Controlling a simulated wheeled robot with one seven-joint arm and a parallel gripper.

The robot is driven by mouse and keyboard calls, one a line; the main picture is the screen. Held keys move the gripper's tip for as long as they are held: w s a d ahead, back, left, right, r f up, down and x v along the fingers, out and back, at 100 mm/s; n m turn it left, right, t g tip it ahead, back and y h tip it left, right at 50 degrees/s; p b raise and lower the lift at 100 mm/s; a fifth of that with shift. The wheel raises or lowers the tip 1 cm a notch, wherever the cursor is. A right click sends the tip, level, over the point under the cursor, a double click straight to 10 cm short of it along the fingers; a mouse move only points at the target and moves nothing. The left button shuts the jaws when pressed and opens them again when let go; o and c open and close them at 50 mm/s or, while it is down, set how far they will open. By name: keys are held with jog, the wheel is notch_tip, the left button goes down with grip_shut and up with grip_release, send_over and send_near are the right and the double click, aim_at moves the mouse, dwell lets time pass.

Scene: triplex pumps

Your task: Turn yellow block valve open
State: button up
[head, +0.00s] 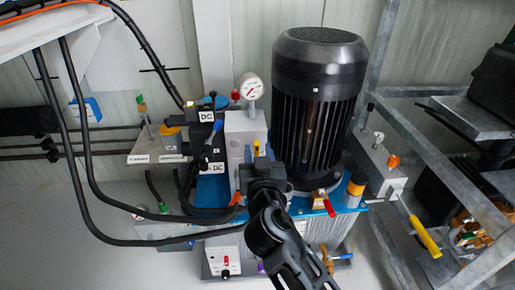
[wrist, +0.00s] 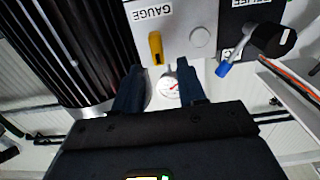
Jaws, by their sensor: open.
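A small yellow valve handle (wrist: 156,48) sits on a grey block (wrist: 190,14) marked GAUGE in the wrist view. It shows between and just beyond the fingertips of my gripper (wrist: 160,78), apart from them as far as I can tell. My gripper is open and empty. In the head view the yellow handle (head: 257,147) shows as a small piece above my gripper (head: 257,166), which hides part of the block (head: 240,126). A longer yellow handle (head: 425,238) hangs tilted from a grey block at the right, far from my gripper.
A big black motor (head: 318,95) stands close on the right of the block. A dial gauge (head: 250,87) is above it. A blue-handled lever (wrist: 222,69) is near the block. Black hoses (head: 85,180) loop on the left, and a metal frame (head: 430,140) stands at right.

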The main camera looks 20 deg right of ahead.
aim_at(257, 148)
jog(key=shift+x, duration=1.35)
jog(key=shift+c, duration=0.3)
grip_shut()
